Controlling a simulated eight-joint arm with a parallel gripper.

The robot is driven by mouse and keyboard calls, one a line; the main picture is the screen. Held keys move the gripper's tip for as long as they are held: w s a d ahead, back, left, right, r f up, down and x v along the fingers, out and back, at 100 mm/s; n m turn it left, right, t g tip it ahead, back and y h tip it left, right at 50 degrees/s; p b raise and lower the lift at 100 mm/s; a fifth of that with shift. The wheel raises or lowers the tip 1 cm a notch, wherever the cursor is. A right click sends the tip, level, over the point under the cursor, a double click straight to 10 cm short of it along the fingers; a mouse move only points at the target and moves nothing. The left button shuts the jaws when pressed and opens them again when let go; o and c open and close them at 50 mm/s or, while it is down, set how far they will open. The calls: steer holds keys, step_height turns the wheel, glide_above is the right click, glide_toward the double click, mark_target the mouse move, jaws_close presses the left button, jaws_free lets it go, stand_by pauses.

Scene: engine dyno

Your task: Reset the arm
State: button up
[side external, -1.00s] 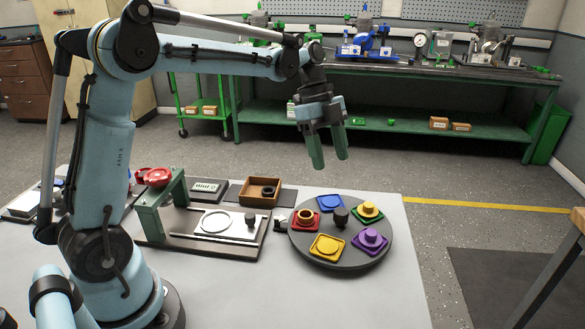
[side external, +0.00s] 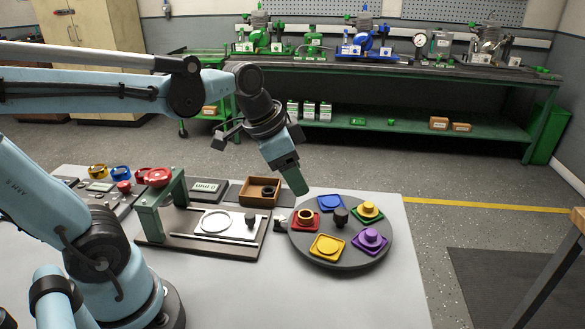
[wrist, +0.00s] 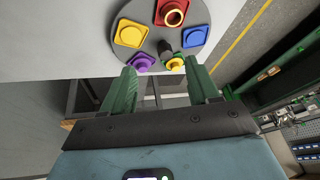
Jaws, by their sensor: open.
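My gripper (side external: 296,184) hangs tilted above the far side of the table in the side view, near the back edge of the round turntable (side external: 330,262). In the wrist view its two green fingers (wrist: 161,88) are spread wide with nothing between them. The arm is bent at the elbow, with the forearm roughly level. The turntable carries a red holder (side external: 305,221) with a ring, a blue holder (side external: 331,202), a green holder (side external: 367,211) with a yellow part, a purple holder (side external: 370,241) and a yellow holder (side external: 327,246). A dark knob (side external: 341,216) stands at its centre.
Left of the turntable are a fixture plate (side external: 190,236) with a green arch (side external: 148,222), a wooden box (side external: 260,190) and a panel with coloured rings (side external: 97,172). A green workbench (side external: 400,75) stands at the back. The table's front right is clear.

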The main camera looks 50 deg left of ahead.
steer(key=s+f+n, duration=0.1)
steer(key=s+n+t, duration=0.1)
steer(key=n, duration=0.1)
steer(key=s+f+n+t+y, duration=0.1)
steer(key=s+n, duration=0.1)
steer(key=shift+f, duration=0.35)
